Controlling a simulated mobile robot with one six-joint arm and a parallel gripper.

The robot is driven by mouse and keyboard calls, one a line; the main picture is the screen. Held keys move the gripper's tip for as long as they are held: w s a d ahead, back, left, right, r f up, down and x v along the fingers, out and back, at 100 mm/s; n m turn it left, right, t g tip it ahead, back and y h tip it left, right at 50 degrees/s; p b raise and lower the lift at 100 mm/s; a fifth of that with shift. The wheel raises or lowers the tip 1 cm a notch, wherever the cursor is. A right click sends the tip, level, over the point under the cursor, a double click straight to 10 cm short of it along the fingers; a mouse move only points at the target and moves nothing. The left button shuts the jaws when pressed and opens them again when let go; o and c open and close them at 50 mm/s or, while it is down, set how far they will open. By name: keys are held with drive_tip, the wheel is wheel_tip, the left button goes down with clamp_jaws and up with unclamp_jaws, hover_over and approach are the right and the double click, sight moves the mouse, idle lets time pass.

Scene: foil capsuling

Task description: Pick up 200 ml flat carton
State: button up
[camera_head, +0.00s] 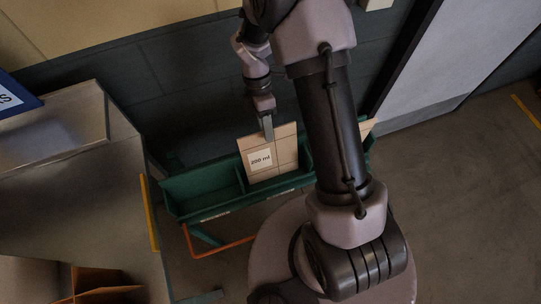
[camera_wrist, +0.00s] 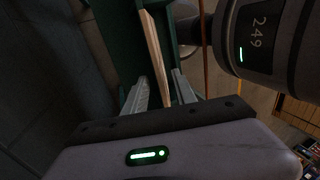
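The 200 ml flat carton (camera_head: 262,160) is a tan flat panel with a white "200 ml" label. It stands upright, leaning slightly, in a green divided rack (camera_head: 205,189). My gripper (camera_head: 268,130) points down at the carton's top edge. In the wrist view the carton (camera_wrist: 156,52) shows edge-on between the two fingers of my gripper (camera_wrist: 161,90). The fingers are apart, with gaps visible beside the carton, so the gripper looks open around it. The carton's lower part is hidden in the rack.
Another tan piece (camera_head: 369,126) shows at the rack's right end, partly behind my arm. A grey workbench (camera_head: 70,180) with a yellow edge strip stands at left. A dark wall lies close behind the rack. Open floor (camera_head: 470,200) is at right.

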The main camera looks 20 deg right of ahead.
sight(271, 155)
drive_tip(key=b+x, duration=0.1)
drive_tip(key=x, duration=0.3)
drive_tip(key=shift+s+d+f, duration=0.1)
drive_tip(key=shift+f, duration=0.1)
clamp_jaws()
idle(1.1)
